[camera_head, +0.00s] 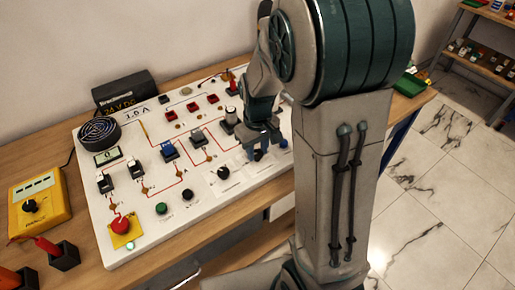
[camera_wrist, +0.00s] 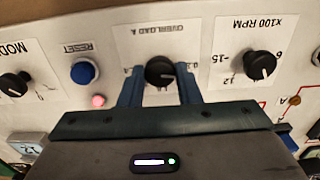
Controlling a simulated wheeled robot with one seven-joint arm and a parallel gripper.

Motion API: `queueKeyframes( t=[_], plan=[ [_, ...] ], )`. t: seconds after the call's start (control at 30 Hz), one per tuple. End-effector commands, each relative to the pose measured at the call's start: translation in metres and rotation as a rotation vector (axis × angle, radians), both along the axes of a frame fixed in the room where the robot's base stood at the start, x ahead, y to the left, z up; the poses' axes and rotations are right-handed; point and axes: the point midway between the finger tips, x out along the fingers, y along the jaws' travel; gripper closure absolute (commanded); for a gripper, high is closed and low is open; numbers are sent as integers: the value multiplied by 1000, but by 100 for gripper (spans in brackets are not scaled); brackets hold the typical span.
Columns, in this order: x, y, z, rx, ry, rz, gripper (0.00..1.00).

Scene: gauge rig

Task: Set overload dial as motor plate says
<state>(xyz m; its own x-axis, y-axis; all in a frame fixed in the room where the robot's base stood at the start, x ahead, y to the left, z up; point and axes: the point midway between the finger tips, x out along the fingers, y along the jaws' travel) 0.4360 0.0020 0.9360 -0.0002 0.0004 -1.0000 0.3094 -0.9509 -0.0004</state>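The overload dial (camera_wrist: 160,72) is a black round knob on a white label reading "OVERLOAD A", upside down in the wrist view. My gripper (camera_wrist: 159,76) has one blue finger on each side of the knob, with what looks like a narrow gap at each. The fingers hide parts of the dial's scale numbers. In the head view my gripper (camera_head: 262,146) is low over the right part of the white panel, and the arm hides part of that area.
Near the overload dial are an "x100 RPM" knob (camera_wrist: 260,65), a blue reset button (camera_wrist: 84,73), a lit red lamp (camera_wrist: 98,101) and a mode knob (camera_wrist: 14,84). A red stop button (camera_head: 121,225) and yellow meter (camera_head: 40,203) are at the left.

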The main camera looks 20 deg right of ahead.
Motion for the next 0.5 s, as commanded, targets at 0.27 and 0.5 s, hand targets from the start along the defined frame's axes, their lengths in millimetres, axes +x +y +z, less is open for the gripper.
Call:
queueKeyframes(
  t=[0.27, 0.5],
  plan=[
    [0, 0, 0, -1, 0, -9, 92],
    [0, 0, 0, -1, 0, -89, 92]
  ],
)
